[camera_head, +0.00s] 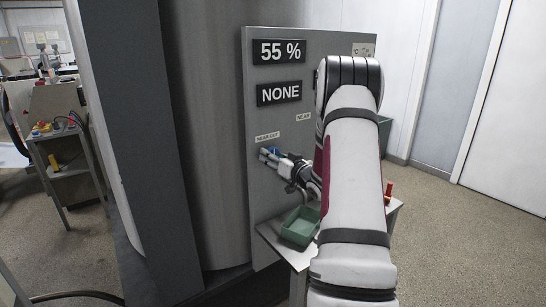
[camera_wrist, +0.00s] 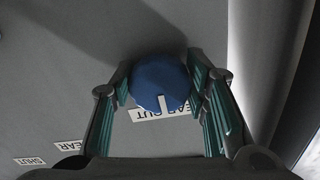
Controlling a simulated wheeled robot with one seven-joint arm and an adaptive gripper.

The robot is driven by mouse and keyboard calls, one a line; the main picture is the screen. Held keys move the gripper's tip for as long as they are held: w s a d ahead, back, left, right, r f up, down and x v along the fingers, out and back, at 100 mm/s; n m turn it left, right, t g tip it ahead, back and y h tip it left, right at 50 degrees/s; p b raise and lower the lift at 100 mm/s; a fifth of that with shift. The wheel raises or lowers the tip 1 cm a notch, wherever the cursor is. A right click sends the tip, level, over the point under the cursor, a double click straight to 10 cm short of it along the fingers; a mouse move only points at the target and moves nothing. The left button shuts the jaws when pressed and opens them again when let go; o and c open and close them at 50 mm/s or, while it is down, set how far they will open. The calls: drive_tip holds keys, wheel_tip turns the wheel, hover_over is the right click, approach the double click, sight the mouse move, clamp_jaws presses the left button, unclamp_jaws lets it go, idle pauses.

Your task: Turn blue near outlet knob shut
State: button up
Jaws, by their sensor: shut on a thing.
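The blue near outlet knob (camera_wrist: 158,80) is round and sits on a grey panel (camera_head: 262,205), with a short white pointer mark on its face toward the bottom of the wrist view. My gripper (camera_wrist: 160,86) is shut on the knob, with one green-padded finger on each side. In the head view my gripper (camera_head: 271,156) reaches the panel just below the "NEAR OUT" label (camera_head: 267,136). The knob is small and mostly hidden by the fingers there.
The panel carries a "55 %" display (camera_head: 279,51) and a "NONE" display (camera_head: 279,93). A small table (camera_head: 268,233) below holds a green tray (camera_head: 300,226). A large metal cylinder (camera_head: 205,120) stands to the left. Open floor lies to the right.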

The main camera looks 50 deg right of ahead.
drive_tip(key=o, duration=1.1)
drive_tip(key=shift+o, duration=0.2)
drive_tip(key=v, duration=1.2)
drive_tip(key=shift+f, duration=0.1)
